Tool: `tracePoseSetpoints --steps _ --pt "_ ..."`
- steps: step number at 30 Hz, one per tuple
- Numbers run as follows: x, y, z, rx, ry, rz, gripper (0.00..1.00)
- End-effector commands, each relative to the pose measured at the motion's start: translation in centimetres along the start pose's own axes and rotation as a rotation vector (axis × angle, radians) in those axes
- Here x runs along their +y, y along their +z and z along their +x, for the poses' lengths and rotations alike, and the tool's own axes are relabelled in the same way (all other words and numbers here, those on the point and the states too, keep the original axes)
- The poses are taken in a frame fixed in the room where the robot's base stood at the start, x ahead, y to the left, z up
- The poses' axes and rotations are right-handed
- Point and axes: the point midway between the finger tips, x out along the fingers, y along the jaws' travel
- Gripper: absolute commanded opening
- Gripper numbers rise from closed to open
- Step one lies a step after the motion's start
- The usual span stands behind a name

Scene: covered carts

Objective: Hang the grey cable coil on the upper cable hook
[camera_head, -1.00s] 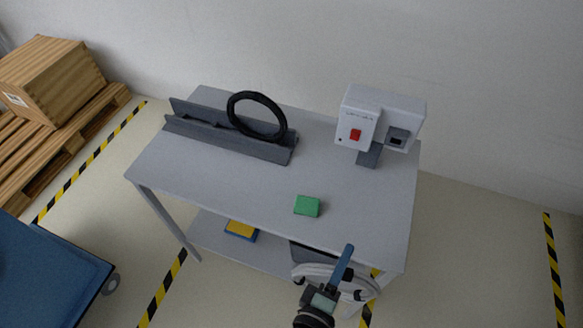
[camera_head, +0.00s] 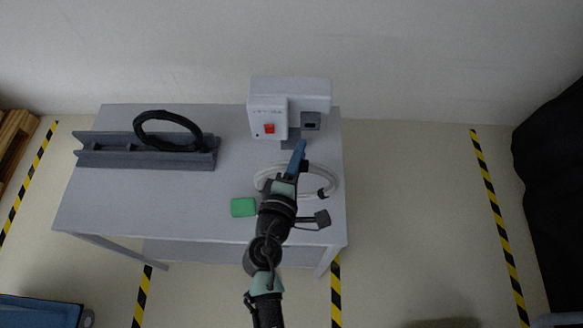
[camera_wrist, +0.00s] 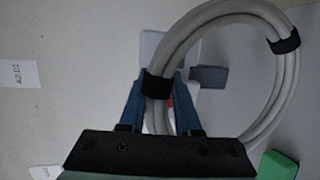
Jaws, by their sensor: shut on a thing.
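The grey cable coil (camera_head: 331,180) is a pale ring of several loops with dark bands; it also shows in the wrist view (camera_wrist: 291,66). My gripper (camera_head: 298,155) is shut on one side of the coil, and its blue fingers straddle a black band in the wrist view (camera_wrist: 158,100). In the head view the coil appears over the table's right part, in front of the white box. I cannot make out an upper cable hook in either view.
A white box with a red switch (camera_head: 269,128) stands at the back right of the grey table (camera_head: 180,205). A black ring (camera_head: 137,133) rests at a grey channel (camera_head: 150,160) on the left. A green block (camera_head: 243,207) lies beside my arm.

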Motion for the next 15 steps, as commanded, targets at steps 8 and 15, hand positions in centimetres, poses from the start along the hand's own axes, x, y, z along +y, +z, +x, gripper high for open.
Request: tracePoseSetpoints --steps 8,15 --pt "-3.3 -0.2 0.7 0.002 0.002 0.000 0.00" --pt "-5.7 -0.4 1.2 0.002 0.005 0.000 0.00"
